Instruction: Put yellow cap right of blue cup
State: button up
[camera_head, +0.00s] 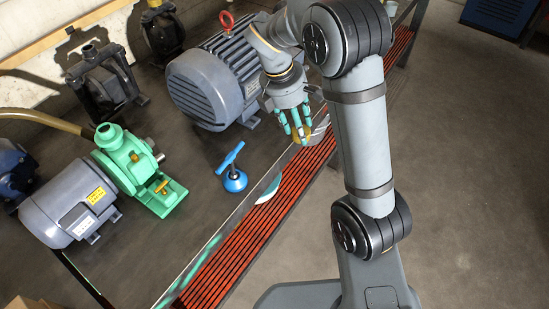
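A blue cup (235,181) with a T-shaped handle stands on the dark bench top, near the bench's right edge. My gripper (298,133) is above and to the right of it, pointing down, with teal fingers. A small yellow thing (304,139), which looks like the yellow cap, shows at the fingertips and is partly hidden by them. I cannot tell whether the fingers grip it or only surround it, nor whether it rests on anything.
A large grey motor (205,88) stands left of my gripper. A green pump (128,168) and another grey motor (68,205) stand at the left. An orange slatted strip (250,225) runs along the bench edge. Bare bench lies around the blue cup.

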jog(key=p, duration=0.3)
send_over(262, 154)
jog(key=f, duration=0.7)
jog(key=shift+a, duration=0.4)
jog(key=shift+f+p, duration=0.65)
jog(key=shift+f, duration=1.45)
jog(key=shift+f, duration=0.15)
jog(key=o, duration=0.7)
jog(key=shift+o, duration=0.2)
jog(key=b+v, duration=0.1)
jog(key=v, duration=1.1)
jog(key=shift+r+b, duration=0.25)
jog(key=shift+b, duration=0.05)
